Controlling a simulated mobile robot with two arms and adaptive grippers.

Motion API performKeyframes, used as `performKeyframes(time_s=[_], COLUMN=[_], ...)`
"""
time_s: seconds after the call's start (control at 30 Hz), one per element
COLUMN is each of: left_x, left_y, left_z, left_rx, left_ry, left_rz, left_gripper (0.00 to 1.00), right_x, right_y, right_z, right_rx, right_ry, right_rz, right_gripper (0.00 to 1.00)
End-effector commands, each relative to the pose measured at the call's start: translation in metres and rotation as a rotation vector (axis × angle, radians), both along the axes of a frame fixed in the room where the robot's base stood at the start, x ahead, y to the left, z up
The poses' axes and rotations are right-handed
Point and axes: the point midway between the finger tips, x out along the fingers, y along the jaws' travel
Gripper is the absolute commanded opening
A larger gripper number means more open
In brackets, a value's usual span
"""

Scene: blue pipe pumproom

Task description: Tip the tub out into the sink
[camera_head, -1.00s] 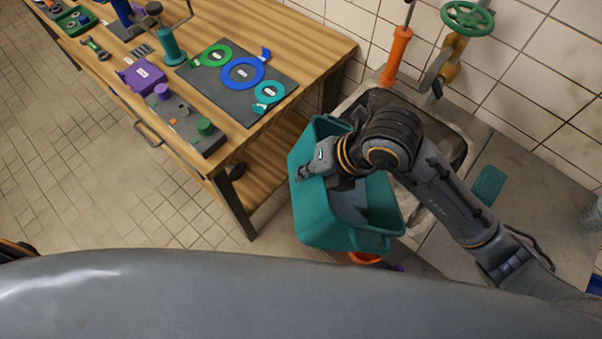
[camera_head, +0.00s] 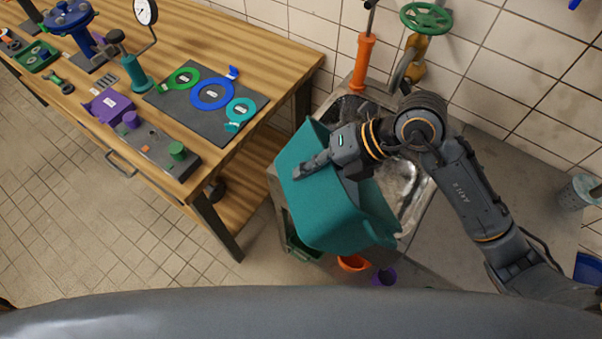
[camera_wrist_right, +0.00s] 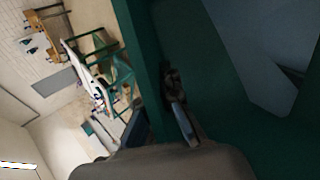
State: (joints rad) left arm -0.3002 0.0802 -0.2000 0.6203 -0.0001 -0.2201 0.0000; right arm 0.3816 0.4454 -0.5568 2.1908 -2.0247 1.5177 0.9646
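The teal tub (camera_head: 335,205) is held up at the near left edge of the sink and is tilted, its open side turned toward the sink. My right gripper (camera_head: 312,168) is shut on the tub's wall, with a finger lying along the outer face. In the right wrist view the tub's wall (camera_wrist_right: 145,70) runs between the fingers, and a grey-blue patch shows inside. The sink (camera_head: 408,190) lies behind and right of the tub; its basin looks wet and shiny, and the tub and my arm hide part of it. My left gripper is not in view.
A wooden workbench (camera_head: 255,75) with gaskets, a purple block and a pressure gauge stands left of the sink. An orange-handled lever (camera_head: 362,62) and a green valve wheel (camera_head: 425,17) rise behind it. Orange (camera_head: 353,263) and purple (camera_head: 385,276) containers sit below the tub.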

Motion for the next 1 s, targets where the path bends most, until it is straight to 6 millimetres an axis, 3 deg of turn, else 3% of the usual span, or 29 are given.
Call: performKeyframes(time_s=[1.0], left_x=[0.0], left_y=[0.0], left_z=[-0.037], left_rx=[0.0], left_ry=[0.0], left_rz=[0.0], left_gripper=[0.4], right_x=[0.022], right_y=[-0.045], right_z=[0.011], right_rx=[0.317], right_ry=[0.153], right_rz=[-0.002], right_gripper=[0.0])
